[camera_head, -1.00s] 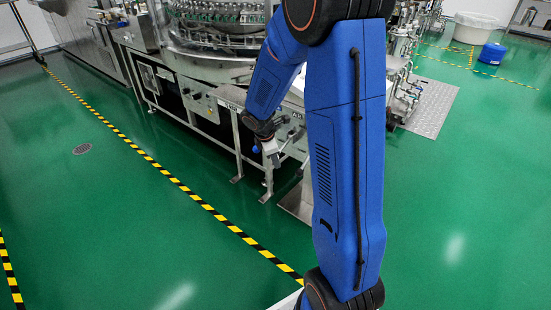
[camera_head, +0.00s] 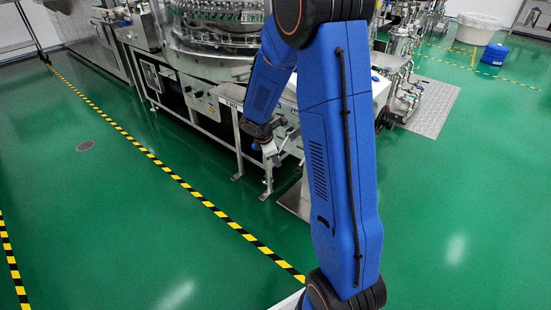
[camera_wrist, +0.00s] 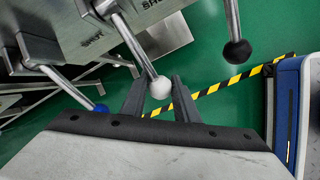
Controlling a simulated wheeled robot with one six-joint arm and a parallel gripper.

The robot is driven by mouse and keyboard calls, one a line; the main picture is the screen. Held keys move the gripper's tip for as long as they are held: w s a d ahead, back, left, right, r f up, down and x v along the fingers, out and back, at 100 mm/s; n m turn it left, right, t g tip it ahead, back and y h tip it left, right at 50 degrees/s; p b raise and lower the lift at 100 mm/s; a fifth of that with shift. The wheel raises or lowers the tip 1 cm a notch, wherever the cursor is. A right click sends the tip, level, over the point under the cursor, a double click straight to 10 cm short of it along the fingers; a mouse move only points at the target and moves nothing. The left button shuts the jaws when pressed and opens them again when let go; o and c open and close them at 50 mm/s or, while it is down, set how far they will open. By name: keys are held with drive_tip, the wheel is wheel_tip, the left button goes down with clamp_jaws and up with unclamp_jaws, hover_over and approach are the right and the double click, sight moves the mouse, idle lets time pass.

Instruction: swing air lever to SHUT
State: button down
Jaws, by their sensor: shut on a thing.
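Three levers show in the wrist view: one with a white knob (camera_wrist: 160,88), one with a blue knob (camera_wrist: 100,108) and one with a black knob (camera_wrist: 237,52). A metal plate (camera_wrist: 92,30) behind the white-knobbed lever bears the word SHUT. No label naming the air lever is readable. My gripper (camera_wrist: 158,95) is closed around the white-knobbed lever, with one finger on each side of its knob. The blue knob is left of the fingers, and the black knob is right and apart. In the head view, my gripper (camera_head: 268,150) is small beside the washer's front frame.
The rotary washer (camera_head: 212,62) stands behind my gripper, its metal legs close by. A yellow-black floor stripe (camera_head: 165,172) runs along the left. Open green floor lies left and right. A blue container (camera_head: 494,54) stands far right.

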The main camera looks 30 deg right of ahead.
drive_tip(key=shift+s+f, duration=0.1)
drive_tip(key=shift+s, duration=0.05)
drive_tip(key=c, duration=1.4)
unclamp_jaws()
drive_tip(key=shift+d, duration=0.1)
drive_tip(key=shift+a+r, duration=0.2)
drive_tip(key=shift+r, duration=0.25)
drive_tip(key=v, duration=1.6)
drive_tip(key=shift+a+r, duration=0.1)
drive_tip(key=shift+r, duration=0.15)
